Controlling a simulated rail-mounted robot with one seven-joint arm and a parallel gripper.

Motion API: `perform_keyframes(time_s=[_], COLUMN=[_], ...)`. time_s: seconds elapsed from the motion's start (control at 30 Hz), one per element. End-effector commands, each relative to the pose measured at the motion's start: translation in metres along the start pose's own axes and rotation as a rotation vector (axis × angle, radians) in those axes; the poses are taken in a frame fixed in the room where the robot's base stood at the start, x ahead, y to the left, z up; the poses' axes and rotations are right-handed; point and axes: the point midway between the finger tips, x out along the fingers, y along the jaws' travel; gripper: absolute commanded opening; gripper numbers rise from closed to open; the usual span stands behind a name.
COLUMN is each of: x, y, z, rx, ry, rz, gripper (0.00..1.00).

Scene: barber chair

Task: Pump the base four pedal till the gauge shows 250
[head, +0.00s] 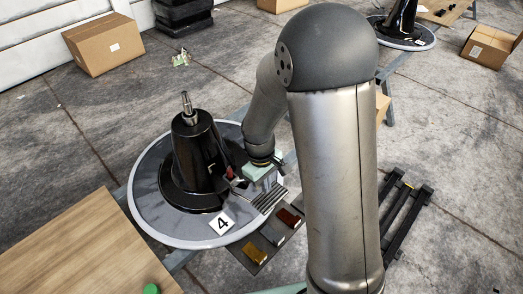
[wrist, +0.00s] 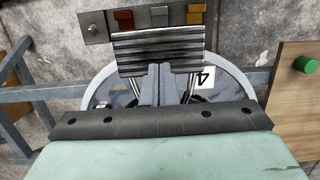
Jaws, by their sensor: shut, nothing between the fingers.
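The base marked 4 has a black column (head: 195,160) on a round grey plate (head: 150,205), with its number label (head: 221,223) at the front. Its ribbed metal pedal (head: 270,199) sticks out at the right front; the pedal also shows in the wrist view (wrist: 150,45). My gripper (head: 264,184) is at the pedal's inner end, partly hidden by its own pale green body. In the wrist view my gripper's fingers (wrist: 155,72) are shut together and empty, overlapping the pedal's near edge. I cannot tell whether they touch it. No readable gauge shows.
A dark strip with coloured blocks, one yellow (head: 255,252) and one red-brown (head: 289,217), lies beyond the pedal. A wooden board (head: 85,245) with a green button (head: 151,289) is at lower left. A black rack (head: 407,212) stands at right. Cardboard boxes (head: 103,45) sit behind.

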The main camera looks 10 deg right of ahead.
Motion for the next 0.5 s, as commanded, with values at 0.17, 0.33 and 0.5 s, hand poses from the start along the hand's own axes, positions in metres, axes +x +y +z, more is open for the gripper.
perform_keyframes(time_s=[0.17,0.33,0.5], x=[0.0,0.0013,0.0071], y=[0.0,0.0,0.0001], z=[0.0,0.0002,0.0013], rx=[0.0,0.0,0.0], ry=[0.0,0.0,0.0], rz=[0.0,0.0,0.0], gripper=[0.0,0.0,0.0])
